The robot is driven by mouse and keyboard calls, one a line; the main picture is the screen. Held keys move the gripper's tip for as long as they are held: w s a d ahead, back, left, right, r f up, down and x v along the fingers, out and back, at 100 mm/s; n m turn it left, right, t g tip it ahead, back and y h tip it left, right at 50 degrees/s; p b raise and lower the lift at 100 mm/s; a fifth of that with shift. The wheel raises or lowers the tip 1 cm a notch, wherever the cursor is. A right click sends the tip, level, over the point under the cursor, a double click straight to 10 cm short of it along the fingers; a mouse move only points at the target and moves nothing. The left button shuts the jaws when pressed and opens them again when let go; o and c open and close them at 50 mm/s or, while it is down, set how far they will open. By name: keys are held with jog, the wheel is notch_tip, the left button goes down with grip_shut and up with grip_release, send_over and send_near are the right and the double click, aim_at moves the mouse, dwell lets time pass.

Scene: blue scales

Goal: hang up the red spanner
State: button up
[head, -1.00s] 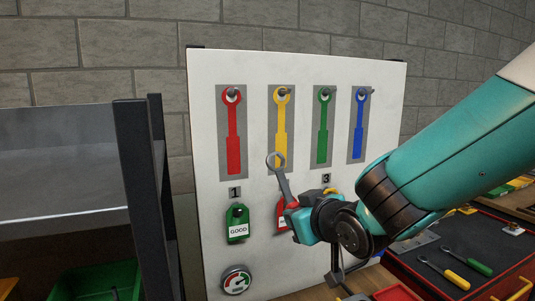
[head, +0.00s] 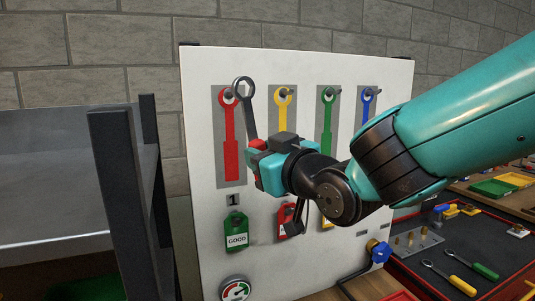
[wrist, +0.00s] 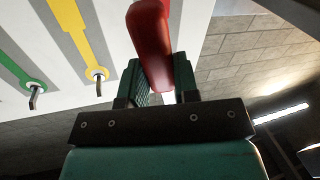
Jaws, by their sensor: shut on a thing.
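My gripper (head: 259,165) is shut on the red handle of the spanner, and its grey shaft and ring (head: 244,89) point up. In the wrist view the red handle of the spanner (wrist: 150,38) stands between the jaws of my gripper (wrist: 160,80). The ring is in front of the white board, just right of the peg on the red outline (head: 229,130). I cannot tell how far the ring is from the board. The red outline's peg (head: 228,92) shows no spanner on it.
Yellow (head: 282,115), green (head: 327,118) and blue outlines (head: 367,106) with pegs are to the right. Tags hang below, including a green GOOD tag (head: 236,234). A dark shelf (head: 118,190) stands at the left. Yellow (head: 461,285) and green spanners (head: 485,271) lie on the dark bench at lower right.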

aim_at(239, 146)
jog(key=shift+w+d+p+x, duration=0.2)
jog(key=shift+p+x, duration=0.4)
jog(key=shift+x, duration=0.6)
jog(key=shift+w+d+p+x, duration=0.1)
jog(key=shift+d+p+x, duration=0.35)
jog(key=shift+x, duration=0.8)
jog(key=shift+w+d+p+x, duration=0.15)
jog(key=shift+p+x, duration=0.55)
jog(key=shift+x, duration=0.5)
jog(key=shift+w+a+f+b, duration=0.1)
jog(key=shift+f+b, duration=0.35)
jog(key=shift+b, duration=0.05)
jog(key=shift+w+f, duration=0.15)
jog(key=shift+w, duration=0.1)
jog(key=o, duration=1.1)
jog(key=shift+s+b, duration=0.15)
jog(key=shift+b, duration=0.25)
jog(key=shift+s+a+b+v, duration=0.2)
jog(key=shift+b+v, duration=0.3)
jog(key=shift+v, duration=0.6)
jog(key=shift+s+a+b+v, duration=0.1)
jog(key=shift+a+b+v, duration=0.3)
jog(key=shift+v, duration=0.65)
jog(key=shift+s+a+b+v, duration=0.1)
jog(key=shift+b+v, duration=0.5)
jog(key=shift+v, duration=0.5)
